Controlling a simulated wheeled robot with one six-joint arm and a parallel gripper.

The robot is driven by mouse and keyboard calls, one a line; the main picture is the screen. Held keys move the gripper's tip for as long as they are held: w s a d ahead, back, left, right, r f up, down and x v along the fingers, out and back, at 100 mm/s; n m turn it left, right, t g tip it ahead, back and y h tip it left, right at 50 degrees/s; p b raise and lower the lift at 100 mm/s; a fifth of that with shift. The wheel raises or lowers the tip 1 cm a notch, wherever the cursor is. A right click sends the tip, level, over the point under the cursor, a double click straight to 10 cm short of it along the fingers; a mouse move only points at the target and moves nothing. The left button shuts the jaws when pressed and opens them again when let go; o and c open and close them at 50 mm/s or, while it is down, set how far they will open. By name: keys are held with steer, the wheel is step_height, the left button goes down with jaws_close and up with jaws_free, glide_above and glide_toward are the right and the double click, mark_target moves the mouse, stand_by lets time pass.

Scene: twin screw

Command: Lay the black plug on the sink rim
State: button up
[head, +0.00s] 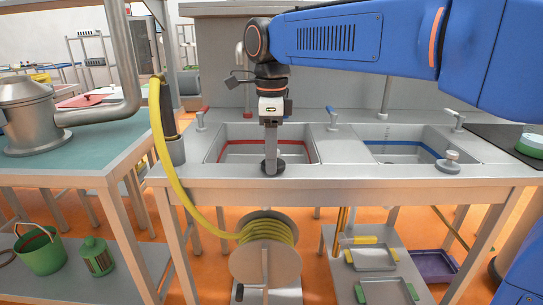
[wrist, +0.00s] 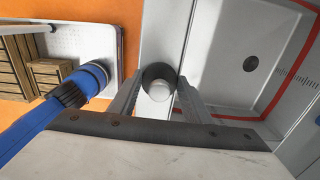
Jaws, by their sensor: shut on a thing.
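The black plug (head: 272,167) is a dark disc with a pale knob, at the front rim of the left, red-lined sink. My gripper (head: 271,150) points down above it and is shut on its knob. In the wrist view the black disc (wrist: 158,72) shows beyond the pale knob, between the two fingers of my gripper (wrist: 159,93). The plug is over the steel sink rim (wrist: 163,25), beside the basin. I cannot tell whether its underside touches the rim.
The left basin (head: 240,152) has a red line and the right basin (head: 400,150) a blue one. A grey round plug-like piece (head: 449,165) sits on the front rim at right. A yellow hose (head: 167,170) hangs at left, above a reel (head: 265,262).

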steer(key=shift+f, duration=0.2)
steer(key=o, duration=1.1)
steer(key=shift+f, duration=0.1)
step_height(320, 180, up, 12)
steer(key=shift+r, duration=0.2)
